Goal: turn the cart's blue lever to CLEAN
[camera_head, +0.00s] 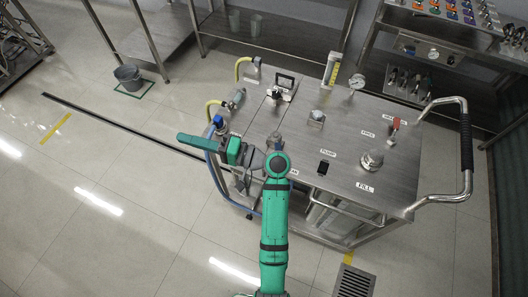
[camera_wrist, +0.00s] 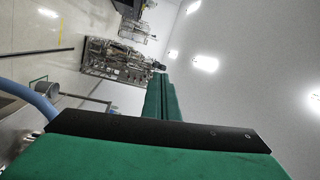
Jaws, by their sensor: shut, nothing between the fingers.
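The steel cart (camera_head: 330,125) stands in the middle of the head view. A small blue part (camera_head: 218,121), which looks like the blue lever, is at the cart's left edge above a blue hose (camera_head: 213,165). My green gripper (camera_head: 182,137) is shut and empty, pointing left past the cart's left edge, just below the blue part in the picture. I cannot tell whether they touch. A label (camera_head: 292,171) on the cart top is partly hidden by my arm; its visible end reads "AN". In the wrist view my gripper (camera_wrist: 162,97) shows close up, and the lever cannot be made out.
A red-handled valve (camera_head: 395,124), gauge (camera_head: 357,82) and fill cap (camera_head: 371,160) stand on the cart top. The cart's push handle (camera_head: 466,150) is at right. A bucket (camera_head: 128,76) stands on the floor at upper left. Floor left of the cart is mostly clear.

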